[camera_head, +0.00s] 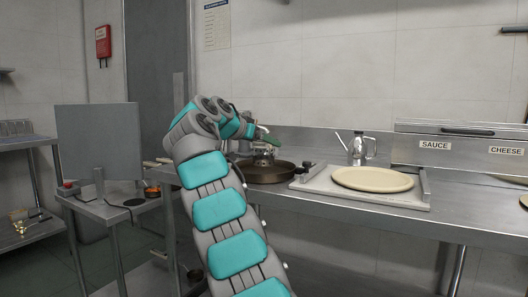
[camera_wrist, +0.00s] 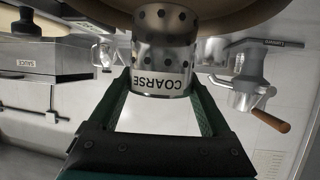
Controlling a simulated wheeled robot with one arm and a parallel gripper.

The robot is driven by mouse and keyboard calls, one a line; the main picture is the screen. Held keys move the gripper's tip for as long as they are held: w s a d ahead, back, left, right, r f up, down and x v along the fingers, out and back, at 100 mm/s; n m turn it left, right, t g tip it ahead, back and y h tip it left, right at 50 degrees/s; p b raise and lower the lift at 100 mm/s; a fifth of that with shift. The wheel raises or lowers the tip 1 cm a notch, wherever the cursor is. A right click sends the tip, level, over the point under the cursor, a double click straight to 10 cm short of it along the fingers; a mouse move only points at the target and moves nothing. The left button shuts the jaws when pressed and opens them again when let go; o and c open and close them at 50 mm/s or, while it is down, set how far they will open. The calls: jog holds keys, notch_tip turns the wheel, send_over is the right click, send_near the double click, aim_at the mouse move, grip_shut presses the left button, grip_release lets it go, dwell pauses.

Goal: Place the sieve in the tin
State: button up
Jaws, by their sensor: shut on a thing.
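My gripper (camera_head: 263,139) is shut on a shiny perforated metal cylinder (camera_wrist: 163,55) labelled COARSE, which I take to be the sieve. In the wrist view its green fingers stand on both sides of the cylinder. In the head view the sieve (camera_head: 262,153) is small and partly hidden by the gripper, over a dark round pan (camera_head: 265,174) on the counter, which I take to be the tin. A large brownish round shape (camera_wrist: 225,16) lies beyond the sieve in the inverted wrist view. I cannot tell whether the sieve touches the pan.
A board (camera_head: 345,188) with a pale dough disc (camera_head: 373,179) lies right of the pan. A metal oil can (camera_head: 358,149) stands behind it. SAUCE and CHEESE bins (camera_head: 455,147) line the back. A grey device with a wooden handle (camera_wrist: 249,82) shows in the wrist view.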

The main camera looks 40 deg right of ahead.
aim_at(264, 151)
jog(key=shift+f+b, duration=0.4)
jog(key=shift+f, duration=1)
jog(key=shift+f, duration=0.15)
jog(key=o, duration=1.2)
jog(key=shift+o, duration=0.2)
jog(key=shift+r, duration=0.2)
jog(key=v, duration=1.2)
jog(key=shift+s+a+f, duration=0.1)
